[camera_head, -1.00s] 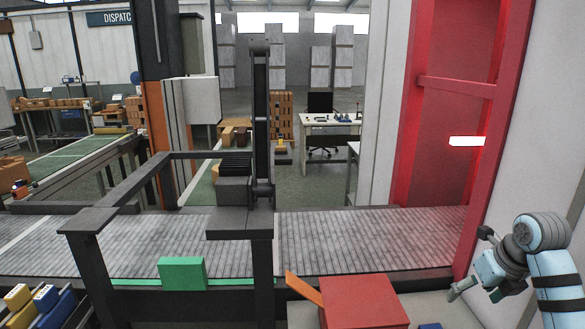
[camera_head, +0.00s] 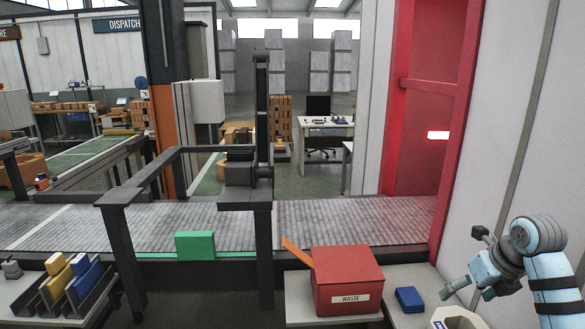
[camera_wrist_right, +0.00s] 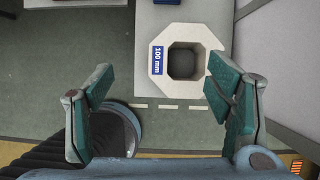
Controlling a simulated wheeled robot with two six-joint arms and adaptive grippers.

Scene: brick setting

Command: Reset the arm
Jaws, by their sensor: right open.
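My right gripper (camera_head: 464,290) is at the lower right of the head view, raised in front of the white wall. In the right wrist view my right gripper (camera_wrist_right: 165,105) shows its two teal fingers wide apart with nothing between them. Beyond the fingers stands an off-white octagonal block with a square dark hole and a blue "100 mm" label (camera_wrist_right: 158,60). The block (camera_head: 455,318) also shows, partly cut off, at the bottom of the head view. My left gripper is in neither view.
A red WASTE box (camera_head: 348,275) stands on the table, with a blue block (camera_head: 409,299) to its right. A green block (camera_head: 195,245) is at the conveyor's (camera_head: 350,222) front edge. A rack with yellow and blue pieces (camera_head: 70,285) is at lower left. A dark gantry frame (camera_head: 262,240) crosses the conveyor.

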